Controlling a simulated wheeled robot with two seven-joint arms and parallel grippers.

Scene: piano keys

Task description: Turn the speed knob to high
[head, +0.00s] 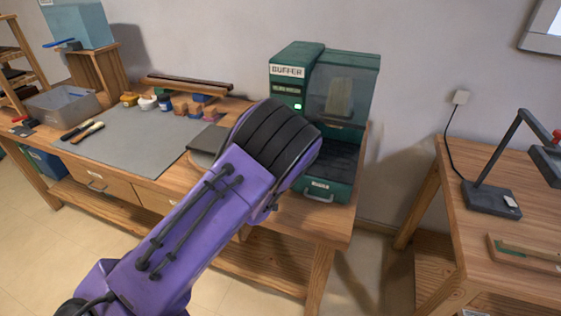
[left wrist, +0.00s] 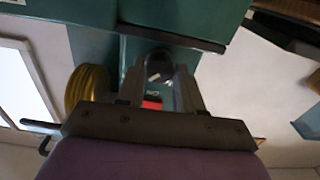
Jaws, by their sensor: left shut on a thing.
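The green buffer machine (head: 312,75) stands at the right end of the wooden workbench, with a green light lit on its front. In the left wrist view, a dark round speed knob (left wrist: 158,66) sits on the machine's green front (left wrist: 150,40). My left gripper (left wrist: 159,78) has one finger on each side of the knob and is shut on it. The knob's markings and pointer setting cannot be read. In the head view, my purple left arm covers the knob, and the gripper is hidden behind it. My right gripper is not in view.
A red switch (left wrist: 152,104) lies just below the knob in the left wrist view, and a yellow buffing wheel (left wrist: 88,88) is to the left. A grey mat (head: 130,145) with tools covers the bench's left part. A second table (head: 515,235) with a lamp stands right.

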